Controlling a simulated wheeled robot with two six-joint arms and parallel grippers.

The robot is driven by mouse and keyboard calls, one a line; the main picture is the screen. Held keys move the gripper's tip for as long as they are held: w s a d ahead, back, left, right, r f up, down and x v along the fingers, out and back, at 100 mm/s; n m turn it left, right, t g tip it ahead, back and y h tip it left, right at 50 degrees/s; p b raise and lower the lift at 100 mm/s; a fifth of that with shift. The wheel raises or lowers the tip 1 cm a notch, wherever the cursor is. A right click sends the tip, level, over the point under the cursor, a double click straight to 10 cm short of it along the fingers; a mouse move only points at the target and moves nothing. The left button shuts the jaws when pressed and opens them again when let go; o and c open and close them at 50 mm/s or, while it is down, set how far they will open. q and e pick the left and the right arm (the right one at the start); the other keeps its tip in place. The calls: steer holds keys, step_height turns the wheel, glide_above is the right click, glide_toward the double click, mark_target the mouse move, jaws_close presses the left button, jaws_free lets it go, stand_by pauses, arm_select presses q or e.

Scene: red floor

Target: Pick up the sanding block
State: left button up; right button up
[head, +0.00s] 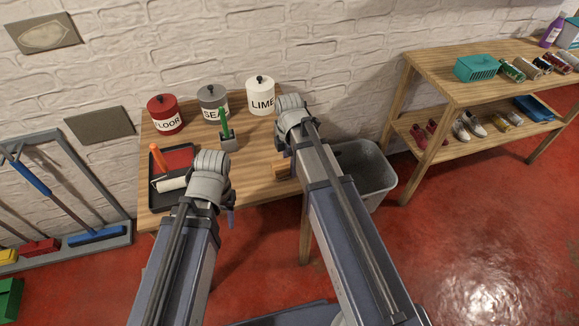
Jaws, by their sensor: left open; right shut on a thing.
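The sanding block (282,170) looks like a small orange-brown block at the right part of the wooden table, partly hidden behind my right arm. My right gripper (291,160) is mostly hidden by its own arm and is shut on the block. I cannot tell whether the block touches the tabletop. My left gripper (230,212) is open, over the front of the table, to the right of the paint tray; its fingers are mostly hidden by its wrist.
The wooden table (255,190) also holds a black paint tray (156,199) with a roller (170,183), a green-handled brush (226,128), and red (164,108), grey (212,92) and white (261,82) canisters. A grey bin (372,158) stands right of it. A shelf (455,92) stands further right.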

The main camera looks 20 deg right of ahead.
step_height(320, 180, up, 10)
steer(key=p, duration=1)
steer(key=o, duration=0.9)
steer(key=c, duration=0.6)
